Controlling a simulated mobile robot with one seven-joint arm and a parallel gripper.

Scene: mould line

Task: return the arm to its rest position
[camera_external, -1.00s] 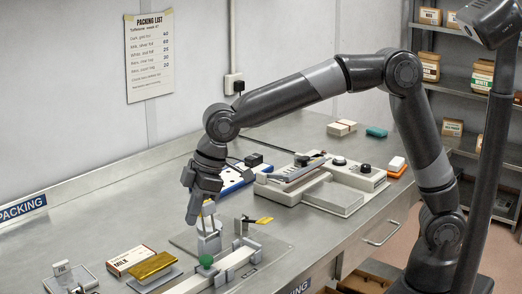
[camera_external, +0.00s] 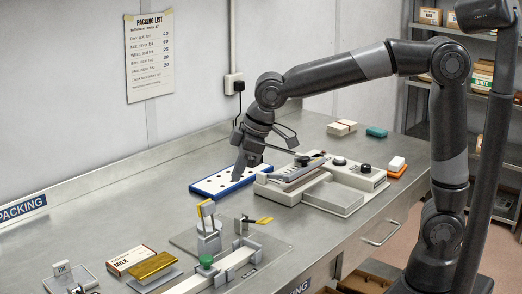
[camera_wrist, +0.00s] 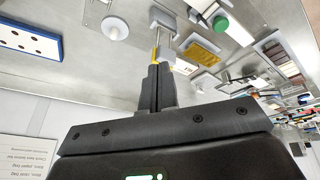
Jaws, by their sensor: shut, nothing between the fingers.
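My gripper (camera_external: 238,176) hangs from my raised arm over the blue-edged white tray with dark holes (camera_external: 222,184), at the back of the bench. In the wrist view my gripper (camera_wrist: 157,68) has its two dark fingers together, with nothing seen held. The blue-edged tray (camera_wrist: 28,40) shows there at the upper left. In the external view my fingertips overlap the tray; I cannot tell how far above it they are.
A grey and white machine (camera_external: 330,185) stands right of my gripper. A fixture with a yellow-topped upright piece (camera_external: 207,225) and a green knob (camera_external: 206,261) stands in front. A gold bar (camera_external: 152,267) and milk box (camera_external: 130,259) lie at the front left. A wall borders the back.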

